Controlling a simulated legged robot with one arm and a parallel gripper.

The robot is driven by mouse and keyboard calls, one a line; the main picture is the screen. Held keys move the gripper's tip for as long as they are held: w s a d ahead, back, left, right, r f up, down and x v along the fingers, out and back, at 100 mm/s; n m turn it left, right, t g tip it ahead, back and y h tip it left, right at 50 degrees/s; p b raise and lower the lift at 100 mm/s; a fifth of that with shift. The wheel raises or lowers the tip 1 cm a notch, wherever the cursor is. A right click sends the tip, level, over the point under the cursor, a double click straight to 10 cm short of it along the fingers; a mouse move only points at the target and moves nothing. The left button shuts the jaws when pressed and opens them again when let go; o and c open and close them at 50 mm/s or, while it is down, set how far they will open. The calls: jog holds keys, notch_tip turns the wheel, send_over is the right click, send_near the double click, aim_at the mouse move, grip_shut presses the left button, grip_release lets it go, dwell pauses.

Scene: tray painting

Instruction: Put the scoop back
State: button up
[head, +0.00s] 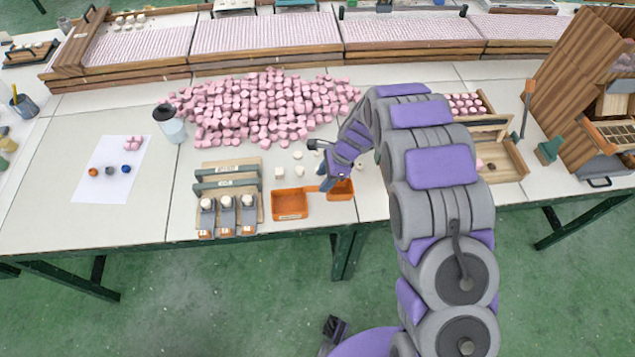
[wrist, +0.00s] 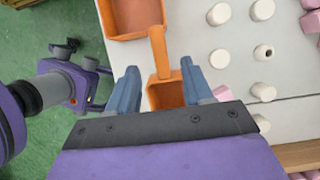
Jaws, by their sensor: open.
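The orange scoop (head: 342,190) is on the table beside a larger orange bin (head: 290,206). In the wrist view the scoop's body (wrist: 166,94) lies between my blue fingers, partly hidden by my gripper. Its handle points up the picture towards the bin (wrist: 140,33), passing between the fingertips. My gripper (wrist: 158,68) is open, with a finger on either side of the handle and visible gaps. In the head view my gripper (head: 328,182) is low over the scoop and hides part of it. I cannot tell its exact height.
White pieces (wrist: 263,92) lie close by. A large pink pile (head: 260,110) is behind. A rack with grey holders (head: 228,215) stands left of the bin, and a wooden box (head: 508,160) right. Bare table lies between the pitcher (head: 170,128) and the rack.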

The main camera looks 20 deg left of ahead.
jog(key=s+d+r+n+h+p, duration=0.1)
jog(key=s+d+r+n, duration=0.15)
jog(key=d+r, duration=0.8)
jog(key=s+d+r+n+h, duration=0.15)
jog(key=s+d+r, duration=0.25)
jog(key=d+r, duration=0.7)
jog(key=s+d+r+n, duration=0.2)
jog(key=s+d, duration=0.3)
jog(key=s, duration=0.3)
jog(key=s+d+r+n+h, duration=0.1)
jog(key=s+d+r+n, duration=0.2)
jog(key=s, duration=0.5)
jog(key=s+d+r+n, duration=0.2)
jog(key=s+d, duration=0.4)
jog(key=s, duration=0.3)
jog(key=shift+d+r+n+t, duration=0.25)
jog(key=shift+d+n+t, duration=0.05)
jog(key=shift+n, duration=0.1)
jog(key=shift+d+h, duration=0.2)
jog(key=shift+h, duration=0.05)
jog(key=shift+c, duration=0.7)
